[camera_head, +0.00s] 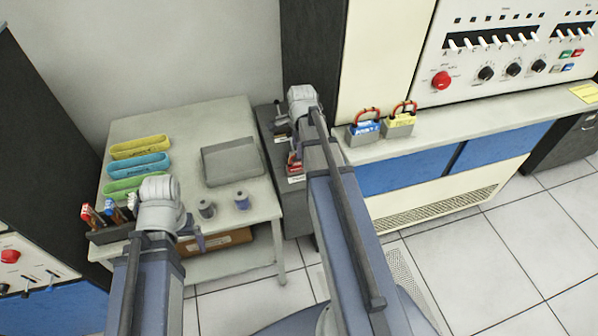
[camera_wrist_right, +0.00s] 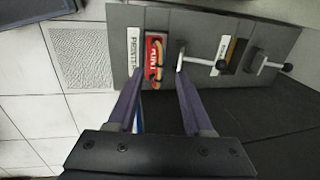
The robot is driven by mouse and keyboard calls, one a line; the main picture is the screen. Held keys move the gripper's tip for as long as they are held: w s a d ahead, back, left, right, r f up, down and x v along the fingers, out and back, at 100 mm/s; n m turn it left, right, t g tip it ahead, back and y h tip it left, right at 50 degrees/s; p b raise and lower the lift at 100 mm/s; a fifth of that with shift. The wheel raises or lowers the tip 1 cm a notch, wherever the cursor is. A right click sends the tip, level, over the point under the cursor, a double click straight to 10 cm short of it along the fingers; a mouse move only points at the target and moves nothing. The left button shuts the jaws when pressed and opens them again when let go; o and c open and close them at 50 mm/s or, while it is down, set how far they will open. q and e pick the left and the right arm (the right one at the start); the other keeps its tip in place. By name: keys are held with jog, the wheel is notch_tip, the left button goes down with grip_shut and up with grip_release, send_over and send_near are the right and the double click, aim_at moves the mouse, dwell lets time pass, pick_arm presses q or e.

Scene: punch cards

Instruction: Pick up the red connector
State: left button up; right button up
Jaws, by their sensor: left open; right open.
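The red connector (camera_wrist_right: 152,48) has a white label and an orange-yellow looped part, and sits at a slot in a grey panel. It also shows partly in the head view (camera_head: 294,166), beside my right wrist. My right gripper (camera_wrist_right: 158,72) is open, with one finger on each side of the connector's near end in the wrist view; I cannot tell whether they touch it. My left gripper (camera_head: 193,243) is by the front edge of the grey table, apart from the red connector; its fingers are mostly hidden.
The grey panel (camera_wrist_right: 205,20) has metal levers with black knobs (camera_wrist_right: 222,65) right of the connector. A blue connector (camera_head: 364,131) and a yellow one (camera_head: 399,124) stand on a ledge. The table (camera_head: 190,125) holds coloured trays, spools and a dark rack.

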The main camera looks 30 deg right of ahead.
aim_at(299, 163)
jog(key=shift+w+d+f+b, duration=0.15)
jog(key=shift+f+b, duration=0.7)
jog(key=shift+f, duration=0.05)
jog(key=shift+w+d+f+b, duration=0.1)
jog(key=shift+d+f+b, duration=0.05)
jog(key=shift+f+b, duration=0.75)
jog(key=shift+w+d+f+b, duration=0.15)
jog(key=shift+f+b, duration=0.65)
jog(key=shift+f, duration=0.15)
jog(key=shift+r, duration=0.1)
jog(key=shift+c, duration=0.3)
grip_shut()
